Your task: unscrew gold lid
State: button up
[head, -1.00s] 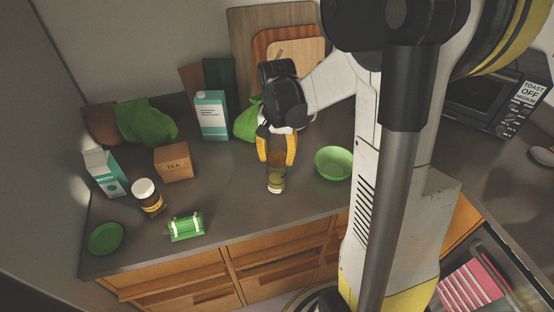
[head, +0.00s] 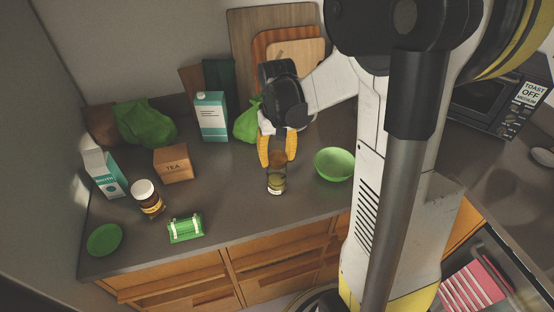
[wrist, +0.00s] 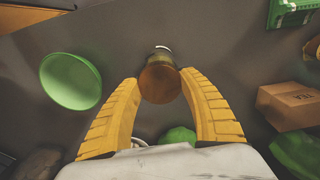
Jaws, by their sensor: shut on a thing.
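A small glass jar (head: 276,184) with a pale label stands upright on the counter, near its front edge. Its round gold-brown lid (wrist: 160,84) sits on top, seen from above in the wrist view. My gripper (head: 278,162) comes down from above, and its two yellow fingers are shut on the lid from opposite sides. In the wrist view the fingertips press the lid's left and right sides. Most of the jar body is hidden under the lid there. I cannot tell whether the lid has loosened from the jar.
A green bowl (head: 334,164) stands close to the right of the jar. To the left are a tea box (head: 173,163), a white-lidded brown jar (head: 147,197), a green item (head: 186,228) and cartons. A green bag (head: 248,122) lies behind. Counter directly left of the jar is clear.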

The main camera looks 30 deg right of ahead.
aim_at(277, 157)
jog(key=shift+r, duration=0.1)
jog(key=shift+r+p, duration=1.6)
jog(key=shift+r, duration=0.45)
